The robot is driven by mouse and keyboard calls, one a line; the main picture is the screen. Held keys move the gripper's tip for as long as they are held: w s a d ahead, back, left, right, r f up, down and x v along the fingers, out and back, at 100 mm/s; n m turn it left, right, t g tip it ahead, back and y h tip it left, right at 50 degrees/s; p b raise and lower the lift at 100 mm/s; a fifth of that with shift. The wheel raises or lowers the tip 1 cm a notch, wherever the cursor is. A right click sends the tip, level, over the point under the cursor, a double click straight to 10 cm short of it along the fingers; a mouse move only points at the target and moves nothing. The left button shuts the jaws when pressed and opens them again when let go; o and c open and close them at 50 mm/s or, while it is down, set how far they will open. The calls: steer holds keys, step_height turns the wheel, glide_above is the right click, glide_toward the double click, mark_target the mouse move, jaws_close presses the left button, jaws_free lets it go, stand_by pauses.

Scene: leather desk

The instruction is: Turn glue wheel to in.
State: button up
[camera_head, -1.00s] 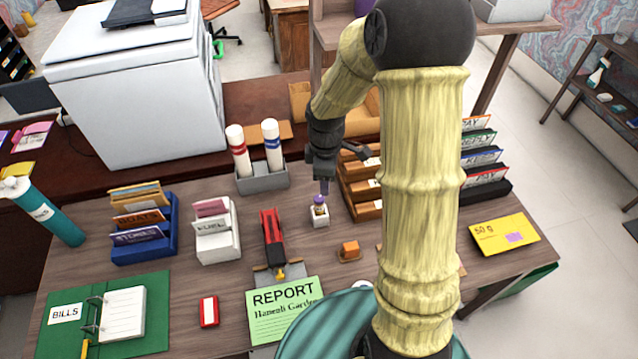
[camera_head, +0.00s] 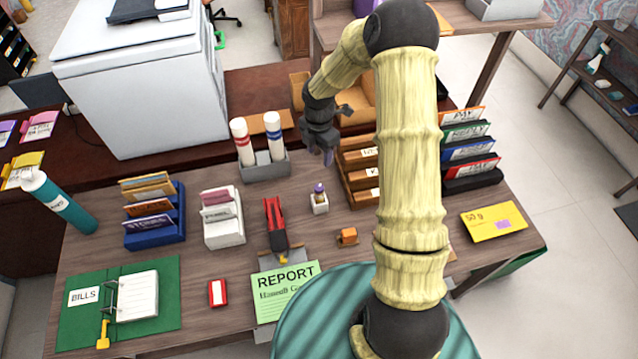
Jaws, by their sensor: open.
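A small glue stick (camera_head: 319,192) with a purple top stands upright in a white block-like holder (camera_head: 320,206) near the middle of the desk. Its wheel is too small to make out clearly, and I cannot tell which way it is turned. My gripper (camera_head: 328,157) is open and empty, pointing down above and slightly behind the glue stick, apart from it.
Wooden letter trays (camera_head: 358,190) stand close to the right of the glue. A grey holder with two white tubes (camera_head: 262,170) is to its left. A red stapler-like tool (camera_head: 276,225) and an orange block (camera_head: 347,236) lie nearby.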

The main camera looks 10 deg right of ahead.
mark_target(319, 187)
step_height(319, 187, down, 16)
steer(key=p, duration=0.5)
steer(key=shift+f, duration=0.15)
steer(key=c, duration=1)
